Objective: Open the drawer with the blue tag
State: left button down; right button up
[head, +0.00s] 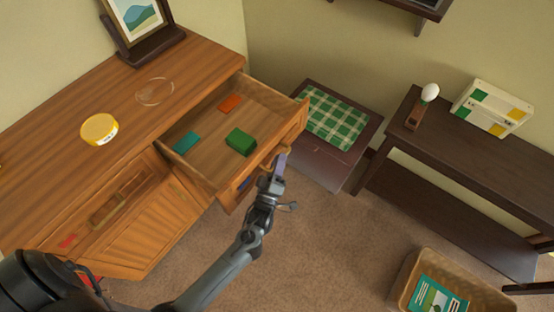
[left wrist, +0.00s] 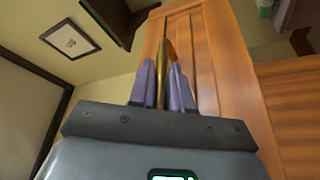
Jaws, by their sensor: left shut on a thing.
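The drawer (head: 207,118) stands well out of the wooden cabinet. A small blue tag (head: 244,185) shows on its front, partly hidden by my gripper and the handle. My left gripper (head: 280,164) is at the drawer front, shut on its brass handle. In the left wrist view the handle (left wrist: 166,65) stands upright between the two purple fingers (left wrist: 163,88). Inside the drawer lie an orange block (head: 229,103), a teal block (head: 186,142) and a green block (head: 240,141). My right gripper is not in view.
A closed drawer with a red tag (head: 67,241) is to the left. A yellow tin (head: 99,129) and a clear round dish (head: 154,91) stand on the cabinet top. A low stand with a green checked cloth (head: 334,117) is close beyond the drawer. A basket (head: 408,278) stands on the carpet.

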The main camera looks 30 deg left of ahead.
pick_arm(q)
jog(key=shift+d, duration=0.25)
jog(key=c, duration=1.1)
grip_release()
jog(key=shift+c, duration=0.2)
jog(key=shift+a, duration=0.1)
jog(key=shift+s, duration=0.15)
